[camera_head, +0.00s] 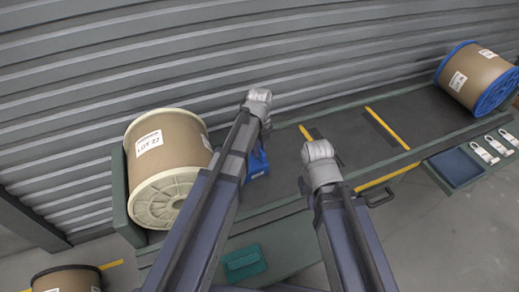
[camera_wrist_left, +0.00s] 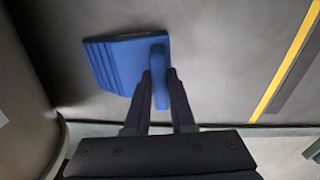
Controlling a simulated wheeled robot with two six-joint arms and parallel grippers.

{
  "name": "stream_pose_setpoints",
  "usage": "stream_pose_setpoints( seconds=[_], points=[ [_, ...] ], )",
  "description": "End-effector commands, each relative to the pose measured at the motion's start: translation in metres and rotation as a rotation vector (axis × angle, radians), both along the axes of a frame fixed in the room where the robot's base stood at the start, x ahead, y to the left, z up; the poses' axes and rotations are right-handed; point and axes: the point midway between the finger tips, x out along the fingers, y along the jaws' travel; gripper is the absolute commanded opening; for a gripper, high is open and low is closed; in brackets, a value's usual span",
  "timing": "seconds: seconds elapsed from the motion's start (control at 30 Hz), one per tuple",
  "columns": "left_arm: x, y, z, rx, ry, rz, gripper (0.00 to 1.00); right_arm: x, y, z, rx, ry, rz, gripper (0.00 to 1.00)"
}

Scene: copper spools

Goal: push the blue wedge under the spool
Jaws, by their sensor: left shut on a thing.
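The blue wedge (camera_head: 259,164) lies on the dark deck to the right of the tan spool marked LOT 27 (camera_head: 178,148), partly hidden by my left arm. In the left wrist view the wedge (camera_wrist_left: 115,62) has its ridged side facing left, toward the spool's side (camera_wrist_left: 22,110) at the left edge, with a dark gap between them. My left gripper (camera_wrist_left: 160,76) is shut on the wedge's upright blue handle. In the head view its fingers are hidden behind my arm. My right arm ends at a grey wrist above the deck, right of the wedge; its fingers cannot be made out.
A second spool with blue flanges (camera_head: 474,78) lies at the deck's far right. Yellow stripes (camera_head: 387,128) cross the deck between. A ribbed grey wall (camera_head: 300,45) runs behind.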

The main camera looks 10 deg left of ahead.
Motion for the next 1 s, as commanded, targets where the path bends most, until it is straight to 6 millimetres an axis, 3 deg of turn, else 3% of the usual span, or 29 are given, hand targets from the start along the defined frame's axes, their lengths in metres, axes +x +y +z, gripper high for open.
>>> stream_pose_setpoints(
  seconds=[0.1,0.13,0.4,0.77,1.0],
  points=[
    [-0.001,0.0,-0.001,0.0,0.001,-0.001,0.0,0.0,0.0,-0.001,0.0,0.0,0.0,0.0],
    [-0.001,0.0,-0.001,0.0,0.001,-0.001,0.26,0.0,0.0,-0.001,0.0,0.0,0.0,0.0],
    [-0.001,0.0,-0.001,0.0,0.001,0.0,0.56,0.0,0.0,-0.001,0.0,0.0,0.0,0.0],
    [-0.001,0.0,0.001,0.0,0.0,0.0,0.57,0.0,0.0,0.001,-0.001,0.0,0.0,0.0],
    [-0.001,0.0,0.019,0.0,0.0,0.0,0.57,0.0,0.0,0.019,0.0,0.0,0.0,0.0]
  ],
)
